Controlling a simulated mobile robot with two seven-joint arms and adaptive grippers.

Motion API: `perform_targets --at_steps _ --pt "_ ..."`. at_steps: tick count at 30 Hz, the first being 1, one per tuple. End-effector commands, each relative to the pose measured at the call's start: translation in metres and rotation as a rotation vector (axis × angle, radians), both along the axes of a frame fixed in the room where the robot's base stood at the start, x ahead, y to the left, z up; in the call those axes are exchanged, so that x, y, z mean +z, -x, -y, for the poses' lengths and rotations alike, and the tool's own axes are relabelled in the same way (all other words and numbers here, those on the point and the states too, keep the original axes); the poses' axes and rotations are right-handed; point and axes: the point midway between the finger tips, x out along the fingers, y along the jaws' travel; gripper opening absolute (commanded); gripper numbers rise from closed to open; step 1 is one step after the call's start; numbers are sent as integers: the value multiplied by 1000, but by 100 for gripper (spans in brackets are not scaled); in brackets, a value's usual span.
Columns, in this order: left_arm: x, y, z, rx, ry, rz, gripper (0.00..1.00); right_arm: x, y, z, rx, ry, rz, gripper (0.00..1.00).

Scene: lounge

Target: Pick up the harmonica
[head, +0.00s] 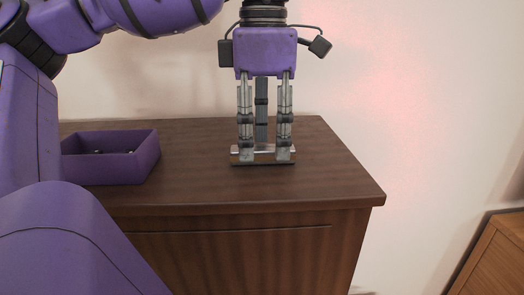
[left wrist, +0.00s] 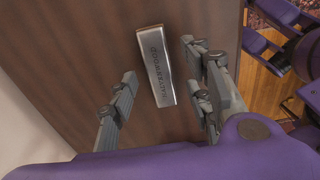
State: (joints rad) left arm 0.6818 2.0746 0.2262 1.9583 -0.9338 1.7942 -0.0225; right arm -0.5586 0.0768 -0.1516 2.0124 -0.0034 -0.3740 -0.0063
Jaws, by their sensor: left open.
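The harmonica (left wrist: 157,68) is a small silver bar with dark lettering on its top, lying on the dark brown wooden cabinet (head: 340,180). In the head view, the harmonica (head: 236,150) is mostly hidden behind my left gripper's fingers. My left gripper (head: 264,158) points straight down over it, with its fingers apart. In the left wrist view, the left gripper (left wrist: 160,88) has fingers on both sides of the harmonica, with a gap on each side. I cannot tell how far the fingertips are above the cabinet top. My right gripper is not in view.
A purple open box (head: 135,168) with small things inside stands at the left of the cabinet top. The cabinet top is clear to the right of the gripper. A wall is close behind. Another wooden piece of furniture (head: 495,262) stands at the lower right.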

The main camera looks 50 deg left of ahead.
Motion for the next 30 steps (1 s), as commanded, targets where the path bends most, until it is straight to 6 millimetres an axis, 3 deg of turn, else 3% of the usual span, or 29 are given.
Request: perform_targets --at_steps 4,11,21,30 --pt "-12 0 0 -3 2 4 45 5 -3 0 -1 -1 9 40" --pt "-14 0 0 -1 0 3 45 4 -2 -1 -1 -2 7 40" --pt "-14 0 0 -1 0 3 2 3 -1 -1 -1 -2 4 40" --pt "-13 0 0 -1 0 3 0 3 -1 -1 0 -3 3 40"
